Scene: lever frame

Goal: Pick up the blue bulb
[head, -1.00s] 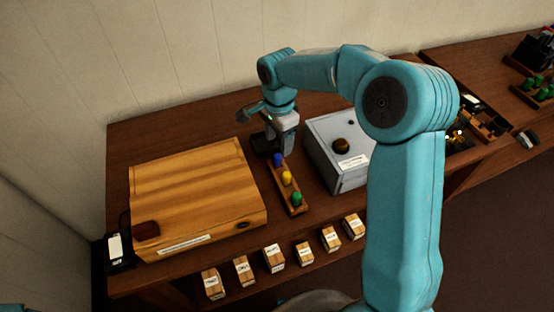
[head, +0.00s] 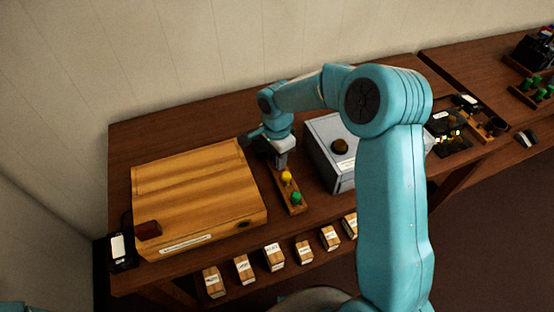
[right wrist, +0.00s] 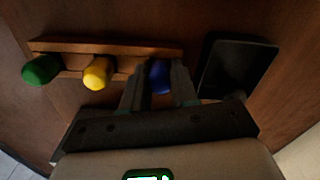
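The blue bulb (right wrist: 160,77) sits at one end of a wooden rack (head: 284,192), which also shows in the right wrist view (right wrist: 75,46). My right gripper (right wrist: 160,82) has its two fingers on either side of the blue bulb. Whether they press on it cannot be told. In the head view my right gripper (head: 281,162) is down at the rack's far end and hides the blue bulb. The yellow bulb (head: 286,176) and green bulb (head: 297,197) stand in the same rack, beside the gripper. My left gripper is not in view.
A wooden box (head: 195,195) lies left of the rack. A grey box (head: 325,140) with a dark knob stands close on the right. A dark flat piece (right wrist: 236,67) lies beside the blue bulb in the right wrist view. Small labelled blocks (head: 274,257) line the front.

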